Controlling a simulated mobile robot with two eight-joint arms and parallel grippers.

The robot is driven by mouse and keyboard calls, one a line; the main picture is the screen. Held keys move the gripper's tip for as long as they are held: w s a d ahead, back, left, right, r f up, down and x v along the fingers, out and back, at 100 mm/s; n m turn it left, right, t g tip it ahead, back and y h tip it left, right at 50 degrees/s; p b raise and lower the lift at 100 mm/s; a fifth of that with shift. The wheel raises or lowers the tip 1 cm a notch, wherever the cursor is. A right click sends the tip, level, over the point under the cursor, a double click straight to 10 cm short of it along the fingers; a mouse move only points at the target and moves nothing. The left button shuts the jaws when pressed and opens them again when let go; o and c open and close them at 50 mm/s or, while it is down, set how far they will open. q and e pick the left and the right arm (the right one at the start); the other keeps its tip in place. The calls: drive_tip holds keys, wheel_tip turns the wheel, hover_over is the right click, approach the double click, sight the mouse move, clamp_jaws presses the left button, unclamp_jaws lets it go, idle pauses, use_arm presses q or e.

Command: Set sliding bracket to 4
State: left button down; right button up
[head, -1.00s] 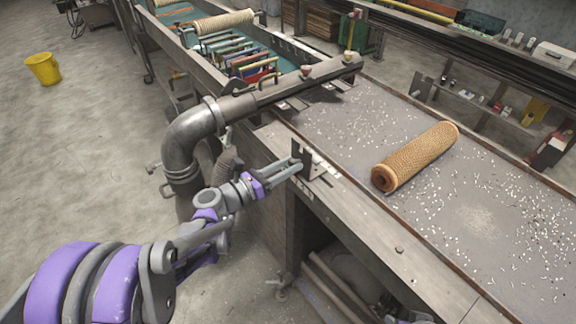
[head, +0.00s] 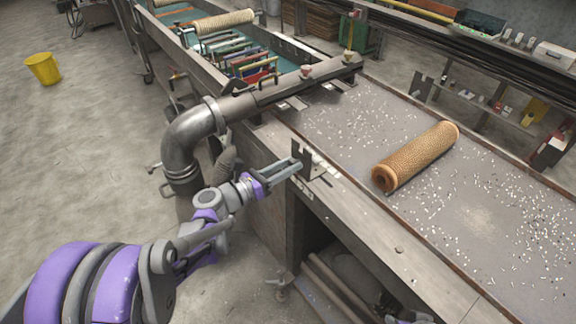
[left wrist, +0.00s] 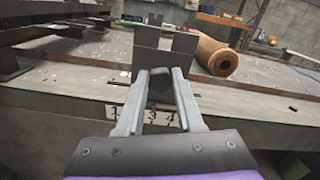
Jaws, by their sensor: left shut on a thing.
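The sliding bracket (head: 308,161) is a dark metal angle piece on the near edge of the long bench. My left gripper (head: 294,168) is shut on it, with the fingertips at its upright plate. In the left wrist view the bracket (left wrist: 165,52) stands straight ahead of my left gripper (left wrist: 160,76). A number scale (left wrist: 145,114) runs along the front edge below it. The digits 1, 3 and 4 show between and beside the fingers. The exact mark the bracket lines up with cannot be told. My right gripper is not in view.
A brown mesh tube (head: 416,157) lies on the bench top (head: 470,215) to the right of the bracket, among scattered pale chips. A large grey pipe (head: 190,139) stands close behind and left of my left gripper. A yellow bucket (head: 43,69) stands on the floor.

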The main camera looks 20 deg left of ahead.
sight(293, 153)
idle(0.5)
use_arm(q)
drive_tip(key=shift+w+a, duration=0.95)
drive_tip(key=shift+a, duration=0.3)
drive_tip(key=c, duration=0.5)
unclamp_jaws()
drive_tip(key=shift+c, duration=0.2)
drive_tip(key=b+v, duration=0.1)
drive_tip(key=v, duration=0.9)
drive_tip(key=shift+s+a, duration=0.2)
drive_tip(key=shift+s, duration=0.15)
